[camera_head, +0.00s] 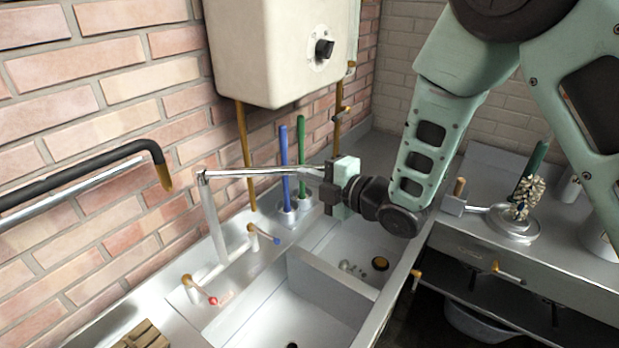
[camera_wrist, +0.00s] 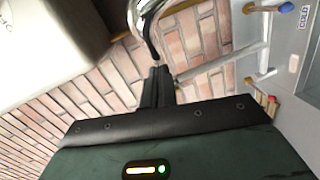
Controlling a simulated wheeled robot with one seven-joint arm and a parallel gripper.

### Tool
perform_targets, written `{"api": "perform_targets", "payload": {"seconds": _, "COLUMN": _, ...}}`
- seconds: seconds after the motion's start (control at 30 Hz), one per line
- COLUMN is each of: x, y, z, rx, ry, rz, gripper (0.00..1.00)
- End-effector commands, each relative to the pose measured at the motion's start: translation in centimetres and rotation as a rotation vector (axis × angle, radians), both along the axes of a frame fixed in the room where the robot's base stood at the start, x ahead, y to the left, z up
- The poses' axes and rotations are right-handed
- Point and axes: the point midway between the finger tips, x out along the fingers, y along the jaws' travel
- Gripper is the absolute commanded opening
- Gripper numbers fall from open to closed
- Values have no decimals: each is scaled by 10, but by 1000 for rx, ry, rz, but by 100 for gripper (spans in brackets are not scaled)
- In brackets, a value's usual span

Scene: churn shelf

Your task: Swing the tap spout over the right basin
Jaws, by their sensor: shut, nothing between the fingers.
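The tap (camera_head: 208,210) is a pale upright post behind the basins. Its thin chrome spout (camera_head: 255,172) runs from the top of the post toward the right, and its far end is beside my gripper (camera_head: 322,187). The curved spout end (camera_wrist: 146,25) shows in the wrist view just beyond my fingertips (camera_wrist: 158,72), which are shut with nothing between them. Whether the fingers touch the spout is unclear. The right basin (camera_head: 348,235) is below and right of the gripper; the left basin (camera_head: 285,310) is nearer. My gripper hides the spout tip in the head view.
A divider (camera_head: 325,275) separates the basins. Blue (camera_head: 263,235) and red (camera_head: 200,290) tap handles stand on the rear ledge. Blue and green brushes (camera_head: 284,160) stand behind my gripper. A white heater (camera_head: 270,60) hangs above. A counter with a scrubbing brush (camera_head: 527,195) is at right.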

Motion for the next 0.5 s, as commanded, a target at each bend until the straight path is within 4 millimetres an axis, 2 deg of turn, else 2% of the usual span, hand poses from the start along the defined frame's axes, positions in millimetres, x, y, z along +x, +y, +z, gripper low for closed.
{"api": "perform_targets", "payload": {"seconds": 0.33, "x": 49, "y": -4, "z": -6, "rx": -1, "ry": -10, "rz": 179, "gripper": 0}}
{"api": "perform_targets", "payload": {"seconds": 0.5, "x": 75, "y": 1, "z": -6, "rx": -3, "ry": -7, "rz": 194, "gripper": 0}}
